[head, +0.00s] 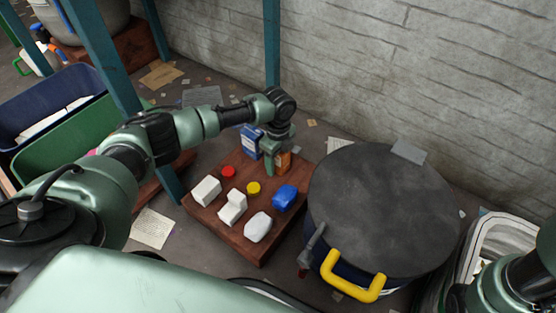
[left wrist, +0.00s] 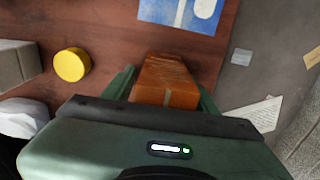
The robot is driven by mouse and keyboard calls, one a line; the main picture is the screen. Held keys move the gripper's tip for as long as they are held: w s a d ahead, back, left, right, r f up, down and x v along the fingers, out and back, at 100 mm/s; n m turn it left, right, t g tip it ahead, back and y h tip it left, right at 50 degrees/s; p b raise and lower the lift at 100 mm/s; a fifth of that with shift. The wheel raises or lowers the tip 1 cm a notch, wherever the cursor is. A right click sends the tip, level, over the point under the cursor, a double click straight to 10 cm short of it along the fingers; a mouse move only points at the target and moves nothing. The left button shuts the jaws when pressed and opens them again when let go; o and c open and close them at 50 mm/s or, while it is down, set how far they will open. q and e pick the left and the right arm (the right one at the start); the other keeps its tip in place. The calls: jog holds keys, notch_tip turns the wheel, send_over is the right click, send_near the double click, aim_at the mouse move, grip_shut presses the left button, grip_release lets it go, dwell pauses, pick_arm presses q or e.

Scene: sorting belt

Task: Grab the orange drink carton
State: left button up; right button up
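The orange drink carton (head: 283,161) stands at the far right part of a brown wooden board (head: 238,239). My left gripper (head: 276,165) is lowered over it from above. In the left wrist view the carton (left wrist: 166,82) lies between the two green fingers of my left gripper (left wrist: 165,92), one close along each side. I cannot tell whether the fingers press on it or leave a small gap. The carton's lower part is hidden by the gripper in the wrist view. My right gripper is not in view.
A blue carton (head: 250,141) stands just left of the gripper. Red (head: 228,171) and yellow (head: 253,188) round items, white boxes (head: 207,190) and a blue lump (head: 285,196) share the board. A large dark drum (head: 381,208) with a yellow handle stands close on the right.

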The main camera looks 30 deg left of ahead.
pick_arm(q)
grip_shut()
